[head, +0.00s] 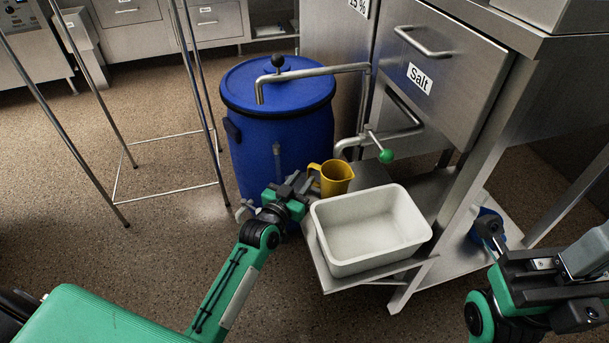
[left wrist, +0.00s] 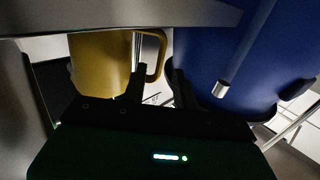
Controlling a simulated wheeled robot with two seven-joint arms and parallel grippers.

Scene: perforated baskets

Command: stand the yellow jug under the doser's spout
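The yellow jug (head: 336,179) stands upright on the metal shelf, beside the white tub and close below the end of the doser's spout (head: 343,147). I cannot tell whether it is exactly under the outlet. Its handle points left, toward my left gripper (head: 303,184). In the left wrist view the jug (left wrist: 98,62) is at upper left. My left gripper (left wrist: 158,88) has its fingers apart, with the handle's outer bar showing between them. Contact is not clear. My right gripper (head: 490,232) is at the lower right, away from the jug; its fingers are unclear.
A white tub (head: 370,262) sits on the shelf right of the jug. A blue barrel (head: 285,135) stands behind and left. A green-knobbed lever (head: 386,156) sticks out by the spout. A thin metal frame (head: 170,190) stands left; the floor between is clear.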

